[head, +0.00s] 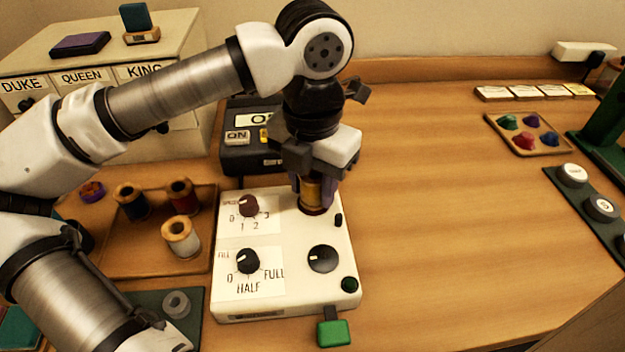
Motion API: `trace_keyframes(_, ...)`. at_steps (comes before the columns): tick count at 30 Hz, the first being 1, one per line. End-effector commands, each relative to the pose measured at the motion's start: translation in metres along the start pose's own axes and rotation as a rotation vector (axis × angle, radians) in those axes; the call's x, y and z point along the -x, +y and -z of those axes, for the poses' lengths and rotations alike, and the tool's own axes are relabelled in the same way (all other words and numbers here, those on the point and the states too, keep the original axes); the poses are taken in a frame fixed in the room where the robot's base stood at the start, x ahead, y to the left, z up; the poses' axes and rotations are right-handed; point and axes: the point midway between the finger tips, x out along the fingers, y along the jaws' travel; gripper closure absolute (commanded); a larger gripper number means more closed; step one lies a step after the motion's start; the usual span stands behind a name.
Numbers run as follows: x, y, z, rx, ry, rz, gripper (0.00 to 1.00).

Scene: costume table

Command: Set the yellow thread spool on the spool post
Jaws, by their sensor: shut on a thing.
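My gripper (313,190) points down over the back right part of a white control box (290,302). It is shut on the yellow thread spool (312,193), which shows upright between the fingers with a darker rim at its lower end. The spool is at or just above the box top; I cannot tell whether it touches. The spool post is not visible; the spool and fingers cover that spot.
A wooden tray (150,262) left of the box holds dark, red and cream spools. A dark switch unit (240,158) stands behind the box. A green pedal-like tab (333,332) juts from its front. The table to the right is clear up to a tray (497,127) of coloured pieces.

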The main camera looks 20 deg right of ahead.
Motion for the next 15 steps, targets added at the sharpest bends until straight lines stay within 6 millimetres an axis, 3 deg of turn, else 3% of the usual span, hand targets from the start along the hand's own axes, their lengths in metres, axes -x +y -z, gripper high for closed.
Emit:
trace_keyframes(7, -0.0061, 0.0, 0.0, 0.0, 0.0, 0.0, 0.85)
trace_keyframes(8, -0.0052, 0.0, 0.0, 0.0, 0.0, 0.0, 0.6)
trace_keyframes(9, -0.0048, 0.0, 0.0, 0.0, 0.0, 0.0, 0.55)
trace_keyframes(15, -0.0048, 0.0, 0.0001, 0.0, 0.0, 0.0, 0.53)
